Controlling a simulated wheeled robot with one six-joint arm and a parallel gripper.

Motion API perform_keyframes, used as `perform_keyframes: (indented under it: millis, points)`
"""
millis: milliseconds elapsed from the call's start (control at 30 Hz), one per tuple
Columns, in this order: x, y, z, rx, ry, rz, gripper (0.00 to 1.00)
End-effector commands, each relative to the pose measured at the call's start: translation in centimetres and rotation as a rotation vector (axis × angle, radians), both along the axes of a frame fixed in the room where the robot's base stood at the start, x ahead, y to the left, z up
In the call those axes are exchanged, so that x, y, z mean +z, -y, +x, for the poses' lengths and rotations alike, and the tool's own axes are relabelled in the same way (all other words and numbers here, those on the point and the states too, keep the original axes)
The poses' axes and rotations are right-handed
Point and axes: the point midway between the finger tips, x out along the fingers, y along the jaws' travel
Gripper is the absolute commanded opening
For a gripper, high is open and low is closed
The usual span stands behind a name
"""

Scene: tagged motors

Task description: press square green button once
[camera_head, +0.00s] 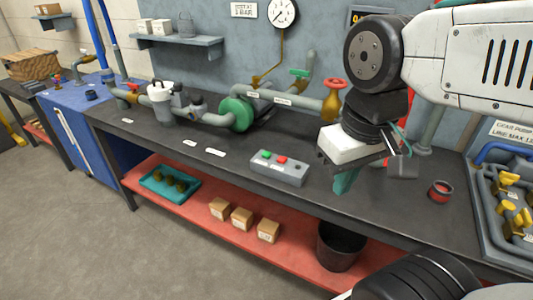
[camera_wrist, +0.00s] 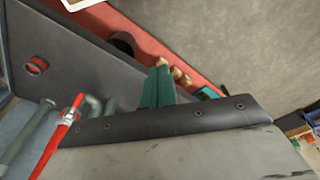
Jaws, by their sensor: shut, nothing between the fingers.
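The square green button (camera_head: 265,154) is on the left part of the sloped top of a grey control box (camera_head: 278,168) on the dark workbench. A red button (camera_head: 281,159) sits to its right, and a small dark round part is further right. My gripper (camera_head: 344,182) has teal fingers that point down, to the right of the box and apart from it. In the wrist view the teal fingers (camera_wrist: 158,86) are together with nothing between them. I cannot make out the control box or the green button in the wrist view.
Pipes with a green flange (camera_head: 237,114) run behind the box. A red ring-shaped cup (camera_head: 440,191) stands on the bench (camera_head: 400,205) to the right. Several cardboard boxes (camera_head: 242,219) and a black bin (camera_head: 340,246) are on the red lower shelf. White labels lie left of the box.

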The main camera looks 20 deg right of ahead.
Motion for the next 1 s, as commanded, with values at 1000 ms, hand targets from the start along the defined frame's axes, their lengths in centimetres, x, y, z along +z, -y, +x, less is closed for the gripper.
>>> perform_keyframes:
  millis: [1000]
  points:
    - [-2.9,3.7,4.0,-0.032,-0.145,-0.100,0.00]
